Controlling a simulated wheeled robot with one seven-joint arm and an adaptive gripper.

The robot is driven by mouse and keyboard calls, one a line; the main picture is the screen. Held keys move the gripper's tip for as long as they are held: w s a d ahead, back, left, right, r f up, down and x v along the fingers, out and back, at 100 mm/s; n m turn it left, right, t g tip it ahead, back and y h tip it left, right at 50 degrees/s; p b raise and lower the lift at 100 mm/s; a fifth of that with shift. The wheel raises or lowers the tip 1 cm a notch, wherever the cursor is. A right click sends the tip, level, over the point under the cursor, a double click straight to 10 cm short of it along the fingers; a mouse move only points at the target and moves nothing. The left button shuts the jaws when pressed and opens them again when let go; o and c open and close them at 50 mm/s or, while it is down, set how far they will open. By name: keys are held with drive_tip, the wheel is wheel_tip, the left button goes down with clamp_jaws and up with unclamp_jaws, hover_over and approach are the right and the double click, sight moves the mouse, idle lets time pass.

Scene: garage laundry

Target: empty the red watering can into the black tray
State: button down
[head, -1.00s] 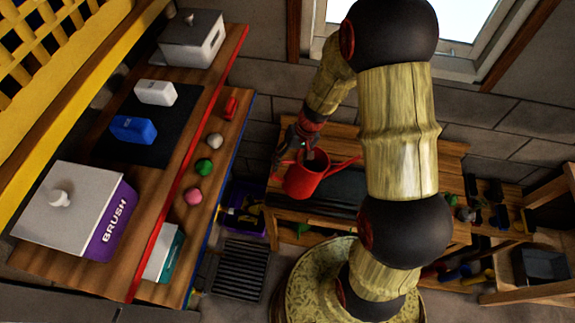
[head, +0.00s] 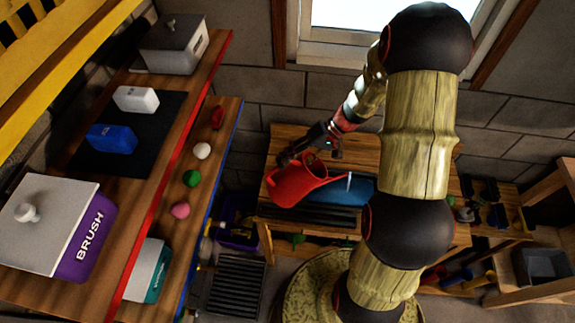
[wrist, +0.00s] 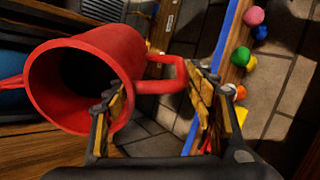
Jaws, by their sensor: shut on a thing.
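The red watering can (head: 292,183) is tilted over the black tray (head: 310,214) on the wooden bench, its spout pointing right. My gripper (head: 287,159) is shut on the can's handle. In the wrist view the can (wrist: 125,50) lies tipped with its round mouth toward the camera, its inside dark. The handle runs between my gripper's fingers (wrist: 165,100). How much water is left inside cannot be seen.
The wooden bench (head: 360,150) stands below the window. A shelf (head: 165,185) at left holds a BRUSH box (head: 85,225), white and blue blocks and several coloured balls. A dark slatted grate (head: 233,285) lies on the floor. Tools and a stool stand at right.

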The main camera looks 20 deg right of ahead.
drive_tip(key=shift+s+d+r+y+b, duration=0.15)
drive_tip(key=shift+d+y+b, duration=0.4)
drive_tip(key=shift+d, duration=0.4)
drive_tip(key=shift+s+d+r+y+b, duration=0.1)
drive_tip(key=shift+d+y+b, duration=0.45)
drive_tip(key=shift+d, duration=0.35)
drive_tip(key=shift+s+d+r+y+b, duration=0.15)
drive_tip(key=shift+d+y+b, duration=0.35)
drive_tip(key=shift+d, duration=0.45)
drive_tip(key=shift+s+d+r+t+y, duration=0.15)
drive_tip(key=shift+d+r+y, duration=0.25)
drive_tip(key=shift+d, duration=0.3)
drive_tip(key=shift+s+d+r+t+y, duration=0.1)
drive_tip(key=shift+d+r+y, duration=0.3)
drive_tip(key=shift+d, duration=0.25)
drive_tip(key=shift+s+d+r+t+y, duration=0.15)
drive_tip(key=shift+d+r+y, duration=0.15)
drive_tip(key=shift+d+r, duration=0.3)
drive_tip(key=shift+d+f, duration=0.1)
